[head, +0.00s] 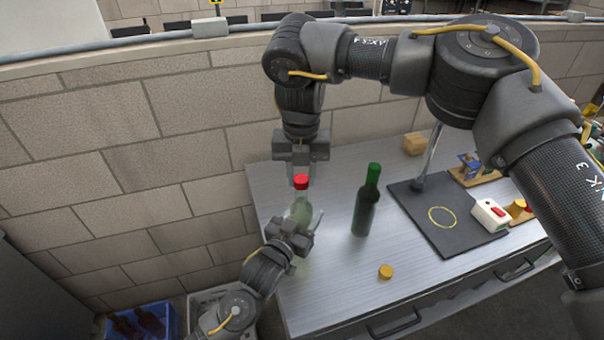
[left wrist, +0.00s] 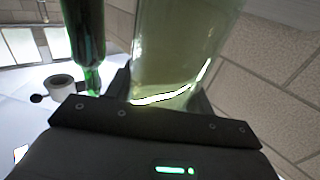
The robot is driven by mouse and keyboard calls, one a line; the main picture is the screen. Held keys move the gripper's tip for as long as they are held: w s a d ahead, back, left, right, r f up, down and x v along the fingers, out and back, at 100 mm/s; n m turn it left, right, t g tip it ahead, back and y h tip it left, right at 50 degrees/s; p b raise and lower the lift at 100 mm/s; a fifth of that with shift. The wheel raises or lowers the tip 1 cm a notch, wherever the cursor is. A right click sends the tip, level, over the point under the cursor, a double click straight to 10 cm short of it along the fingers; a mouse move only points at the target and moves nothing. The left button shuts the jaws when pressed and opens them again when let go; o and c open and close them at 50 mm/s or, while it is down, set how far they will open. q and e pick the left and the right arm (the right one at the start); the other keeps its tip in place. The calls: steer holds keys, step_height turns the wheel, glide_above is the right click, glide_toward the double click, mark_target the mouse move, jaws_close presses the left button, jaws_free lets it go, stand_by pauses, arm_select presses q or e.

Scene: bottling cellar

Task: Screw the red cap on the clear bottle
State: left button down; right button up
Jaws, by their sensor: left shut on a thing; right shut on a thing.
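The clear bottle (head: 302,210) stands upright near the left end of the metal bench. My left gripper (head: 296,228) is shut on its body. In the left wrist view the clear bottle (left wrist: 178,55) fills the space between the fingers. The red cap (head: 301,181) is at the top of the bottle, directly under my right gripper (head: 301,172), which is shut on it from above. Whether the cap is seated on the neck or just above it, I cannot tell.
A green bottle (head: 367,203) stands right of the clear one. A yellow cap (head: 386,271) lies near the front edge. A dark mat (head: 446,240) with a yellow ring, a white box (head: 490,214) and a wooden block (head: 414,144) are further right. A brick wall (head: 120,170) is behind.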

steer(key=m, duration=0.7)
steer(key=shift+m, duration=0.4)
steer(key=m, duration=0.4)
steer(key=shift+m, duration=0.3)
steer(key=m, duration=0.4)
steer(key=shift+m, duration=0.4)
steer(key=m, duration=0.5)
steer(key=o, duration=1.1)
steer(key=shift+r, duration=2.2)
steer(key=shift+c, duration=0.3)
